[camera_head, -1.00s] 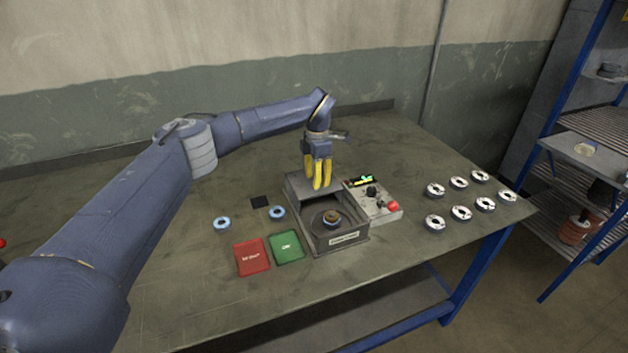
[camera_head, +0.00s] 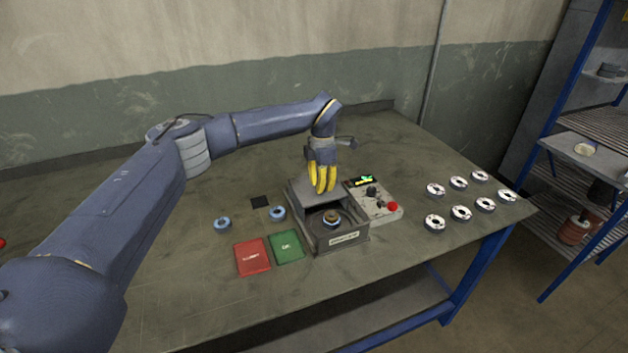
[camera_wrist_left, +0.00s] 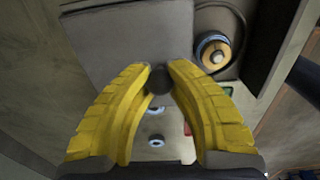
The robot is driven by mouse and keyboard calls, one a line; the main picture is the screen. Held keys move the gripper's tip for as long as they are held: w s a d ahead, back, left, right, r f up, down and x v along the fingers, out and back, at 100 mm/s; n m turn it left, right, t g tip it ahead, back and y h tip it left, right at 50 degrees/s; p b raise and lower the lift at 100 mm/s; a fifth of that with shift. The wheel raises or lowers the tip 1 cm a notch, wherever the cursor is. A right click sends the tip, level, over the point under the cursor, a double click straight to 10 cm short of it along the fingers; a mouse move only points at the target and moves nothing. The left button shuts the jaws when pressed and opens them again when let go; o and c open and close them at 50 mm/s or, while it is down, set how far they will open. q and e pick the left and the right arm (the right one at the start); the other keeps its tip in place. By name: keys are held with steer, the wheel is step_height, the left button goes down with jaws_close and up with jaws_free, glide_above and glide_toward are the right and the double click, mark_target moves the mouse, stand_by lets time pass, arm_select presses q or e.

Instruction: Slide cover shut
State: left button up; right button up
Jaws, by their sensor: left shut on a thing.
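The machine box (camera_head: 343,241) stands on the table with its grey sliding cover (camera_head: 306,192) over the rear part. The front part is open and shows a flap disc (camera_head: 332,218) on a spindle inside; the disc also shows in the left wrist view (camera_wrist_left: 213,51). My left gripper (camera_head: 321,190) is over the cover with its yellow fingers pointing down. In the left wrist view its fingertips (camera_wrist_left: 160,78) are shut on a dark round knob (camera_wrist_left: 159,80) at the cover's edge (camera_wrist_left: 130,40). My right gripper is not in view.
A control box (camera_head: 378,205) with a red button stands right of the machine. Several discs (camera_head: 461,213) lie at the table's right. A red mat (camera_head: 252,257), a green mat (camera_head: 286,247) and two blue-rimmed discs (camera_head: 223,223) lie to the left.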

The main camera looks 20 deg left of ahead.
arm_select(q)
steer(key=shift+s+d, duration=1.1)
steer(key=shift+s, duration=0.3)
steer(key=shift+s+d, duration=1.15)
steer(key=shift+s, duration=0.3)
steer(key=shift+s+d, duration=1.1)
steer(key=shift+s, duration=0.3)
steer(key=o, duration=1.1)
step_height(320, 180, up, 8)
